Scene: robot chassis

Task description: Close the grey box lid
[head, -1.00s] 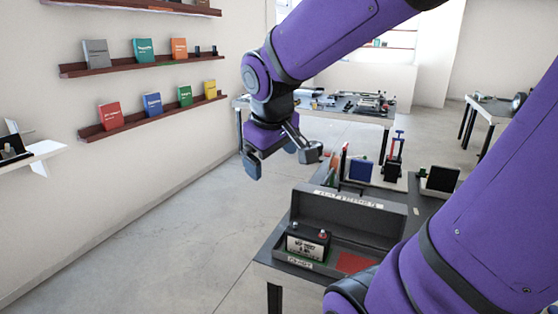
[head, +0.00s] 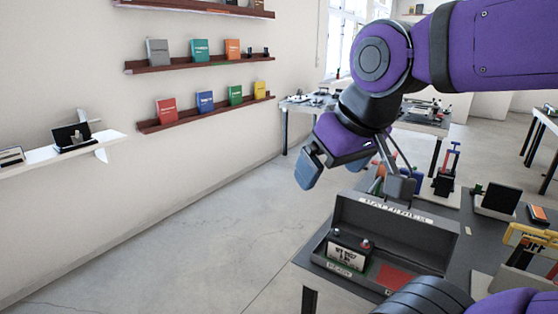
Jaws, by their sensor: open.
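The grey box (head: 333,229) stands on the dark table at the lower right, with its lid (head: 395,222) raised upright along its far side. A label strip runs along the lid's top edge. Inside the box are a black battery-like block (head: 347,252) with a white label and a red patch (head: 396,278). My gripper (head: 352,178) is open and empty, just above and behind the lid's top edge. Its right finger overlaps the lid's top in the picture; I cannot tell whether they touch.
On the same table are a red-and-black tool stand (head: 446,172), a dark panel on a stand (head: 499,200) and a yellow-framed item (head: 528,245). Wall shelves (head: 205,112) with books line the left. The floor left of the table is clear.

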